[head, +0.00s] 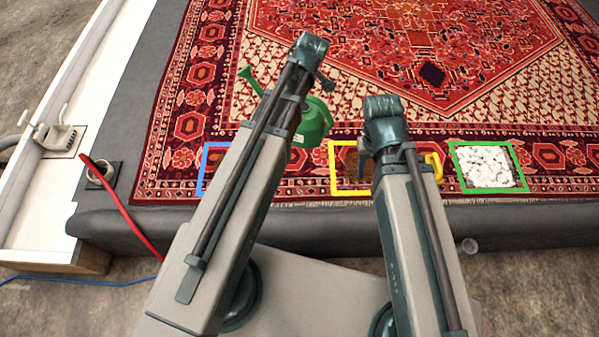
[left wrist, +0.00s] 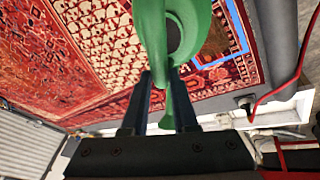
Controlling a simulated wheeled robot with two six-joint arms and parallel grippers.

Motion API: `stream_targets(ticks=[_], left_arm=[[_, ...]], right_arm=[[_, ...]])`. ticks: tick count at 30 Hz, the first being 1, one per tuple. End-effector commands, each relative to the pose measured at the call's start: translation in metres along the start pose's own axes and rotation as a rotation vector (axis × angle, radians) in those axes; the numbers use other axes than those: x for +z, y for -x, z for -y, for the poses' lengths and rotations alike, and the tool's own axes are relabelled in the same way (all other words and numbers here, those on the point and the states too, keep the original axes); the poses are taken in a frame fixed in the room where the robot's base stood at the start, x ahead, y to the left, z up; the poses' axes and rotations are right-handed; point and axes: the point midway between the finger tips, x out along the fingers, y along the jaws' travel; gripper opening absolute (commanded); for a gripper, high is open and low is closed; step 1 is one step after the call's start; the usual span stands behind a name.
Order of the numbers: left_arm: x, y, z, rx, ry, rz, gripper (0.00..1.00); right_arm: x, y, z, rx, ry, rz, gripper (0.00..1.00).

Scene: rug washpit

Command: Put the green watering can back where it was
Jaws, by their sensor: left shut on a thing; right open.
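The green watering can (head: 314,122) hangs over the near border of the rug, partly hidden behind my left arm in the head view. Its spout (head: 250,80) shows left of that arm. In the left wrist view the green can (left wrist: 176,28) sits between the two dark fingers of my left gripper (left wrist: 163,85), which is shut on it. My right gripper (head: 364,164) is open, mostly hidden by its own arm, over the yellow frame (head: 335,168). A blue frame (head: 207,172) lies on the rug, left of the yellow one; it also shows in the left wrist view (left wrist: 232,54).
A green frame (head: 454,164) with white material inside lies at right. A yellow curved thing (head: 434,164) shows beside my right arm. A red hose (head: 122,210) runs at left. The patterned rug (head: 420,60) is mostly clear farther back.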

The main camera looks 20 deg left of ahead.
Motion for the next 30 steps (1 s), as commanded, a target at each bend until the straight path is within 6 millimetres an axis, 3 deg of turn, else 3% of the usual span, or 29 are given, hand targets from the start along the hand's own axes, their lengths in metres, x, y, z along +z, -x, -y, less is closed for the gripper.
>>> stream_targets(ticks=[1,3,30], left_arm=[[0.014,-0.019,0.007,0.009,-0.024,0.005,0.00],[0.027,-0.031,0.010,0.020,-0.057,0.014,0.00],[0.182,-0.166,0.063,0.165,-0.452,0.109,0.00]], right_arm=[[-0.002,-0.024,0.002,0.000,0.000,0.000,0.50],[-0.002,-0.039,0.004,0.001,0.001,0.000,0.50],[-0.013,-0.224,0.021,0.006,0.003,0.000,0.50]])
